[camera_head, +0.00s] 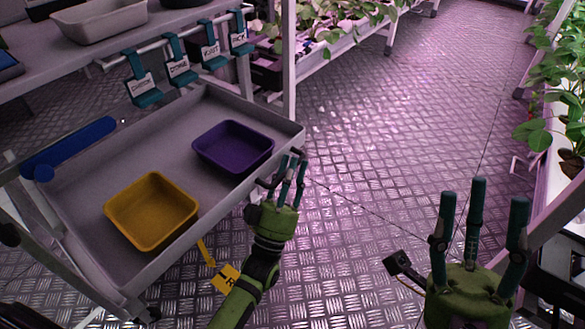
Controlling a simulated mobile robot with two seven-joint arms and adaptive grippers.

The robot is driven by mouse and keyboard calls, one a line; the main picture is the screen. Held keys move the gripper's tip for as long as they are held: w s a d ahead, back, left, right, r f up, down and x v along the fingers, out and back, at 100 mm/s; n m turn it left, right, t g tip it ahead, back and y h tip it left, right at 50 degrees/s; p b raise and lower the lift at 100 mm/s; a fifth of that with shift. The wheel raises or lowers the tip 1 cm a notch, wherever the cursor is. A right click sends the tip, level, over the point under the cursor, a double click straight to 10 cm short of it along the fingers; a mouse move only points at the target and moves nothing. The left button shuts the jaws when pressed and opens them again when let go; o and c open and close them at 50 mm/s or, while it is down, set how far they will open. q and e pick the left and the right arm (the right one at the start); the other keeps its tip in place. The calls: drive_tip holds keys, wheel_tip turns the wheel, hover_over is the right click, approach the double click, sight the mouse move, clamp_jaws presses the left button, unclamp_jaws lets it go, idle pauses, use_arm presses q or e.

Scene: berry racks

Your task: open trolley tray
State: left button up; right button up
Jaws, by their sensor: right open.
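The grey trolley tray (112,172) is at the left and holds a yellow bin (150,212) and a purple bin (232,148). My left gripper (289,172) is at the tray's right front corner, its fingers pointing up the picture beside the rim. Whether it touches the tray, and how its fingers stand, I cannot tell. My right gripper (478,228) is open and empty over the floor at the lower right, well apart from the tray.
A blue cylinder (70,148) lies along the tray's left side. Labelled teal hooks (180,68) hang from a rail above the tray. A yellow tag (224,277) hangs below its front edge. Planted racks (562,105) stand right and behind; the metal floor (400,120) between is clear.

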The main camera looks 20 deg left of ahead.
use_arm(q)
drive_tip(key=shift+w+r, duration=0.15)
clamp_jaws()
drive_tip(key=shift+w+a, duration=0.25)
drive_tip(key=shift+a, duration=0.45)
drive_tip(key=shift+w+a, duration=0.25)
drive_tip(key=shift+a, duration=0.45)
unclamp_jaws()
drive_tip(key=shift+d, duration=0.1)
drive_tip(key=v, duration=1.2)
